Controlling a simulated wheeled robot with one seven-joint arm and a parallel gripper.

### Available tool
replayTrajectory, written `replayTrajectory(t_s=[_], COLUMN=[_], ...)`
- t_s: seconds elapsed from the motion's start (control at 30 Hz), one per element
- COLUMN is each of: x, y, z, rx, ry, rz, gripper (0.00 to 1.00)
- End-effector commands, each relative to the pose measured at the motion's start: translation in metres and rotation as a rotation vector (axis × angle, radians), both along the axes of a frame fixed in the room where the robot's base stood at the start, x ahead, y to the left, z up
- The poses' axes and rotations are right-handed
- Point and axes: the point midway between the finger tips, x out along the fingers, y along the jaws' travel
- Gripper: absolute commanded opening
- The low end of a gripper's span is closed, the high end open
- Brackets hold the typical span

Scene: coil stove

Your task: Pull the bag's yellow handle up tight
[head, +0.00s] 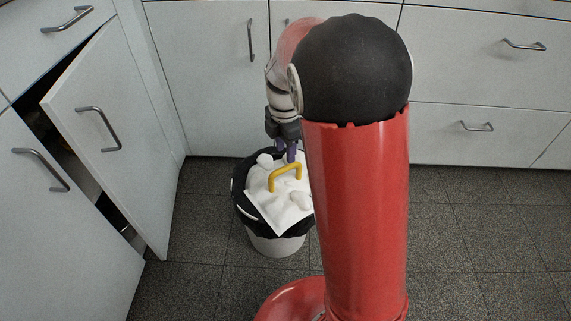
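The bag's yellow handle (285,176) is a small arch standing up from a white sheet-like piece (268,205) on top of the bin. The black bag (241,190) lines the bin and folds over its rim. The pale bin (275,245) stands upright on the floor; its right side is hidden behind my red column.
A white cabinet door (115,130) stands ajar at the left, its lower edge near the floor. White cabinets and drawers (480,135) line the back. The dark tiled floor (470,240) is clear at the right. Crumpled white bits (265,160) lie in the bin.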

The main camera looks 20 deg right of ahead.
Motion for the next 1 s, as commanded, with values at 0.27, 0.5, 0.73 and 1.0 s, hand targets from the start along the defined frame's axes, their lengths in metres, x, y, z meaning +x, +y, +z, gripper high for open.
replayTrajectory(t_s=[0.27,0.5,0.73,1.0], x=[-0.002,-0.002,-0.002,-0.002], y=[0.000,0.000,0.000,0.000], z=[-0.045,-0.056,-0.056,-0.055], rx=[0.000,0.000,0.000,0.000], ry=[0.003,0.000,0.000,0.000], rz=[-0.002,-0.001,-0.002,-0.002], gripper=[0.38,0.38,0.33,0.00])
